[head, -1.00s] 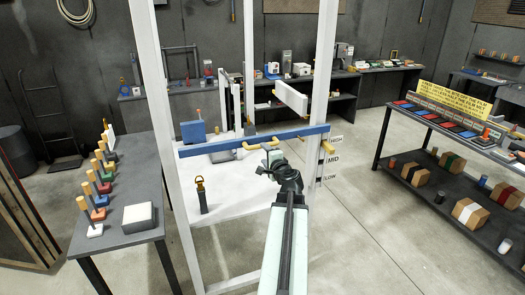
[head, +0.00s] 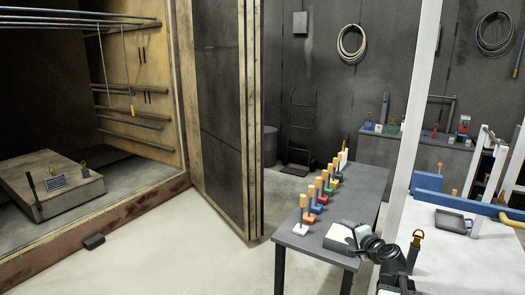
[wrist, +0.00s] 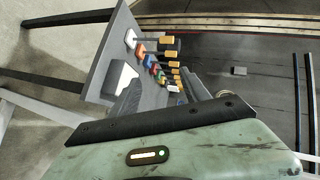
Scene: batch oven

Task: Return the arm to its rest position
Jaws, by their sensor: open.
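My gripper (wrist: 162,96) shows in the wrist view as two grey fingers spread apart above my green wrist housing. I see nothing held between them. In the head view the dark end of my arm (head: 376,249) is at the lower right, in front of the grey table (head: 352,190) and beside the white frame. My arm is bent there, and its lower part runs out of the picture. The same table shows tilted in the wrist view (wrist: 103,72), beyond the fingers. I cannot tell how far the fingers are from it.
Several coloured-base pegs (head: 312,208) and a white-topped block (head: 340,237) stand on the table. A white frame post (head: 412,110) and blue bar (head: 455,204) are right. The open oven chamber (head: 60,225) is left, beside its door (head: 225,110).

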